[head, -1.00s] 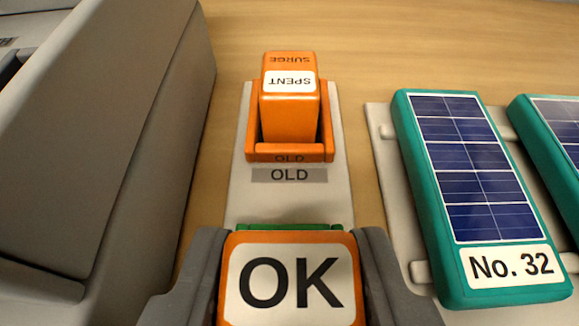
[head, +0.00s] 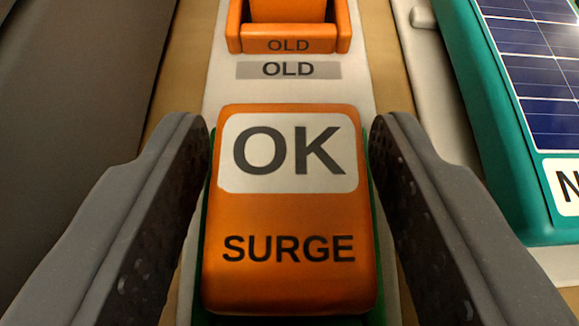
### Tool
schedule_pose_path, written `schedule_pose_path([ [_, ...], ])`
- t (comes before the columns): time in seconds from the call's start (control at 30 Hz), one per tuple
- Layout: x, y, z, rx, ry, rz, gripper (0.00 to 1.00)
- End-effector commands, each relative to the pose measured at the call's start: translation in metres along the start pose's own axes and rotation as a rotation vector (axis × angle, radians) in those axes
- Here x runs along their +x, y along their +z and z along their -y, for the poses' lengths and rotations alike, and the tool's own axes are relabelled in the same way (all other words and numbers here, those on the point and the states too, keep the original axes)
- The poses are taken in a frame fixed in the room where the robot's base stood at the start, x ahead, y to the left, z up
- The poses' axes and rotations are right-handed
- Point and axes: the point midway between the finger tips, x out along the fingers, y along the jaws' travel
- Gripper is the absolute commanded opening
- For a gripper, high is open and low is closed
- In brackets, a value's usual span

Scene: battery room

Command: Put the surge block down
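The orange surge block (head: 290,215), marked "OK" and "SURGE", sits in front of me at the middle of the head view. Green edges of a holder (head: 376,205) show along both of its sides, so it appears to sit in that holder. How deep it sits is hidden.
An orange holder (head: 290,44) labelled "OLD" stands just beyond on the same pale base plate (head: 225,90), with an orange block in it. A teal solar panel unit (head: 500,205) is close on the right. A grey casing (head: 80,80) is on the left.

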Motion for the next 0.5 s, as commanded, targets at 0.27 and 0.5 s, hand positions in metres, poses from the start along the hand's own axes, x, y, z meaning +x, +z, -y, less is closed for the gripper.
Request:
schedule_pose_path([
  [0.27,0.000,0.000,0.000,-0.001,0.000,0.000,0.54],
  [0.5,-0.012,-0.003,0.001,-0.001,0.000,0.000,0.54],
])
